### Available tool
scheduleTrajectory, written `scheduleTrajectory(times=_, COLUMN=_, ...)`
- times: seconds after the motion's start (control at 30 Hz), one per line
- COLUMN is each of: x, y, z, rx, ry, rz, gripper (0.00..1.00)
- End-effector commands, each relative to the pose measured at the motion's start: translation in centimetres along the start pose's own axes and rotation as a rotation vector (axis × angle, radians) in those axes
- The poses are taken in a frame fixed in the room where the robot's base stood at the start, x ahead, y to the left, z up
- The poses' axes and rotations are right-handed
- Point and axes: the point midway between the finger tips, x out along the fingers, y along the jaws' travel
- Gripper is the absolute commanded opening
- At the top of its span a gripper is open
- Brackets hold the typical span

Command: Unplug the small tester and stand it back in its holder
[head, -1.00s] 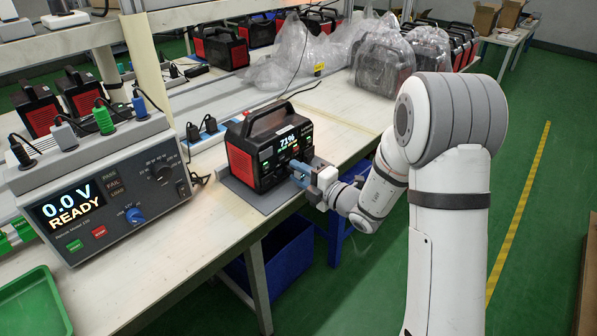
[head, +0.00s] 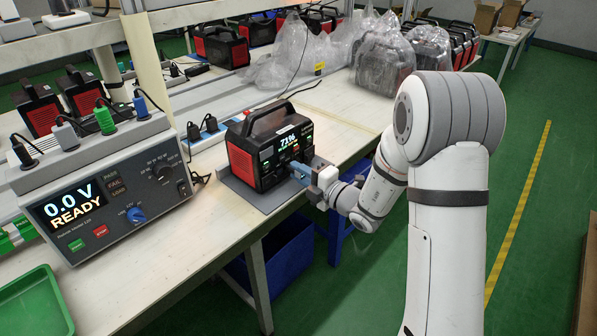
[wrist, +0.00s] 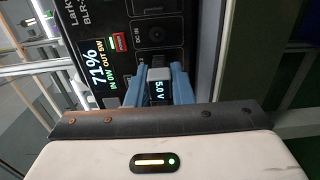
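The small tester (wrist: 159,82) is a grey block with a lit display reading 5.0 V. It sits against the front panel of a black and red power station (head: 268,155), whose screen reads 71% in the wrist view. My gripper (head: 301,173) reaches that front from the right. In the wrist view, its two blue fingers (wrist: 158,84) lie along both sides of the tester and look shut on it. The tester's plug end and socket are hidden. In the head view my fingers mostly cover the tester. I cannot pick out its holder for certain.
A bench meter (head: 105,190) reading 0.0 V READY stands at left, with several plugs on top. A green tray (head: 35,305) is at the lower left. Bagged power stations (head: 383,65) stand behind. Bare bench top (head: 345,120) lies right of the power station; a blue bin (head: 280,260) is below.

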Motion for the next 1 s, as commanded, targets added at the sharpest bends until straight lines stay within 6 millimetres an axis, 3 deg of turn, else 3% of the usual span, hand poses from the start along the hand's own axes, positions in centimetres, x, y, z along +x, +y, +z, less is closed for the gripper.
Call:
scheduleTrajectory(times=0.23, x=-0.02, y=0.02, z=0.02, rx=0.000, ry=0.000, rz=0.000, gripper=0.00)
scheduleTrajectory(times=1.0, x=-0.43, y=0.05, z=0.06, rx=0.000, ry=-0.001, rz=0.000, gripper=0.00)
